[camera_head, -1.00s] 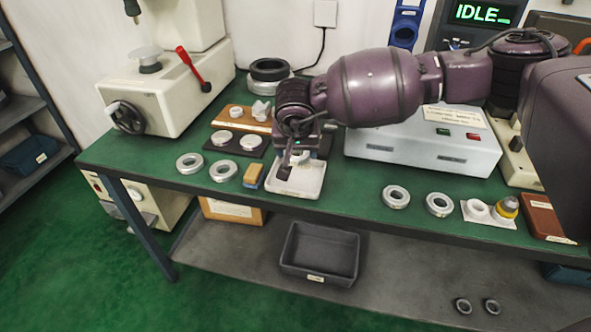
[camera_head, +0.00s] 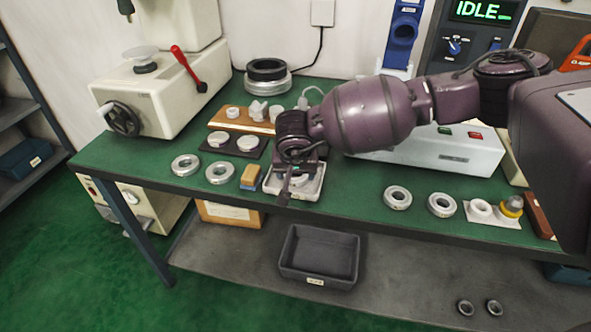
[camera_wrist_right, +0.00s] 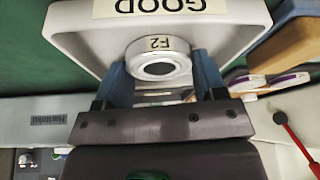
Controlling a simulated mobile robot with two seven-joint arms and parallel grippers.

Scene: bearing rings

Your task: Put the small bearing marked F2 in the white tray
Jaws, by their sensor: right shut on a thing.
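The white tray (camera_head: 316,184) stands near the front edge of the green bench. It also shows in the right wrist view (camera_wrist_right: 85,35), with a GOOD label on it. My right gripper (camera_head: 286,190) is low over the tray. In the right wrist view, my right gripper (camera_wrist_right: 161,70) is shut on the small bearing marked F2 (camera_wrist_right: 142,48), a pale metal ring with a dark hole, one finger on each side. The bearing is within the tray's outline; I cannot tell whether it touches the tray floor. My left gripper is not in view.
Two rings (camera_head: 220,173) and a tan-and-blue block (camera_head: 251,177) lie left of the tray. Two more rings (camera_head: 398,198) lie to the right. A dark board with pale discs (camera_head: 219,140) is behind left. A grey bin (camera_head: 320,257) sits on the lower shelf.

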